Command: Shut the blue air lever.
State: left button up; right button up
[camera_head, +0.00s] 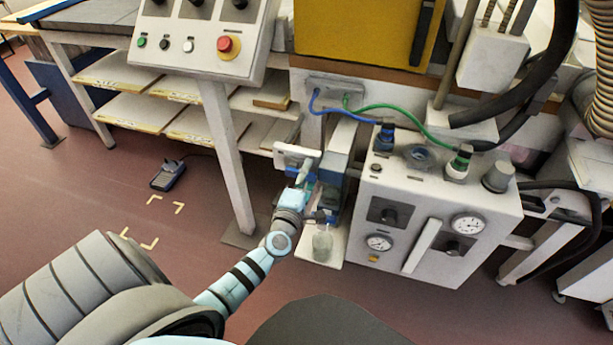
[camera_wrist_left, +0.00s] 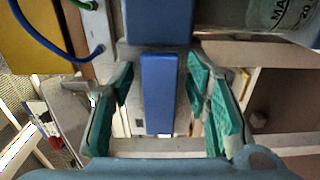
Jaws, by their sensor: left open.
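The blue lever (camera_wrist_left: 158,95) is a flat blue bar below a darker blue block (camera_wrist_left: 158,20) in the left wrist view. My left gripper (camera_wrist_left: 160,82) is open, with green-padded fingers on either side of the bar and gaps visible on both sides. How far the lever lies beyond the fingertips is hard to tell. In the head view my left gripper (camera_head: 313,193) is at the unit beside the control box, and it and the wrist largely hide the lever. My right gripper is not in view.
A clear bowl (camera_head: 322,243) hangs just below the gripper; a clear marked cup (camera_wrist_left: 285,14) shows in the wrist view. The grey control box (camera_head: 415,235) with gauges stands right. A panel leg (camera_head: 226,155) stands left. Blue (camera_head: 345,115) and green hoses run above.

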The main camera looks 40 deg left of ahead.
pick_arm(q)
jog(key=shift+c, duration=0.2)
grip_shut()
